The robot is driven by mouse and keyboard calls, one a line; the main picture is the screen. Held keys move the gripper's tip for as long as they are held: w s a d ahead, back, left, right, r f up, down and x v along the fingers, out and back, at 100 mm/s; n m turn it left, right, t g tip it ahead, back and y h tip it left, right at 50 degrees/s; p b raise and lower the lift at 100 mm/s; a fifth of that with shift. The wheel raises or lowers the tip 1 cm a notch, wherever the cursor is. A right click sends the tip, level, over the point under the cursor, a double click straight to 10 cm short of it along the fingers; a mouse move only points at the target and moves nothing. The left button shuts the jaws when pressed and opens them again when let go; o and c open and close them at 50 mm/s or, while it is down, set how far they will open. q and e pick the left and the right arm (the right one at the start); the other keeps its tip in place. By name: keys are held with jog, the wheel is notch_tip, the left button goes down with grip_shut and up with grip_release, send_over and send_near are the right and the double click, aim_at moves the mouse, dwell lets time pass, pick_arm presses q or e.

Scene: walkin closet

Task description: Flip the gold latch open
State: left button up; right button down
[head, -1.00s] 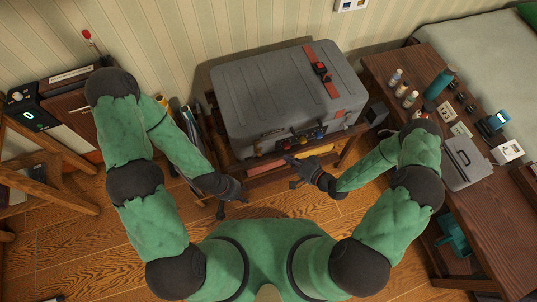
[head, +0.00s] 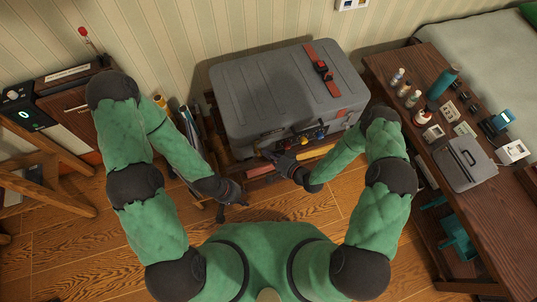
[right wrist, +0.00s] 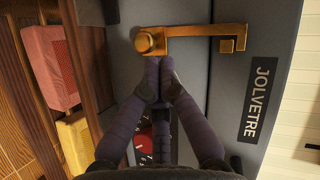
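The gold latch (right wrist: 205,31) is on the front of the grey case (head: 280,85). In the right wrist view it has a round knob at its left, with a bar running right to a hooked square end. My right gripper (right wrist: 159,82) has its fingertips together just below the knob; whether they touch it I cannot tell. No object shows between the fingers. In the head view my right gripper (head: 270,155) is at the front of the case, left of the coloured knobs. My left gripper (head: 233,208) hangs empty, fingers apart, lower left of the case.
The case stands on a wooden stand, with red (right wrist: 51,68) and yellow (right wrist: 76,145) blocks below its front. A wooden table (head: 480,205) at the right holds bottles and a small grey case (head: 463,165). Rolled items stand left of the case. The floor in front is clear.

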jog(key=shift+s+a, duration=0.25)
jog(key=shift+a, duration=0.45)
jog(key=shift+s+a, duration=0.25)
jog(key=shift+a, duration=0.45)
pick_arm(q)
jog(key=shift+r, duration=0.1)
pick_arm(e)
jog(key=shift+d, duration=0.1)
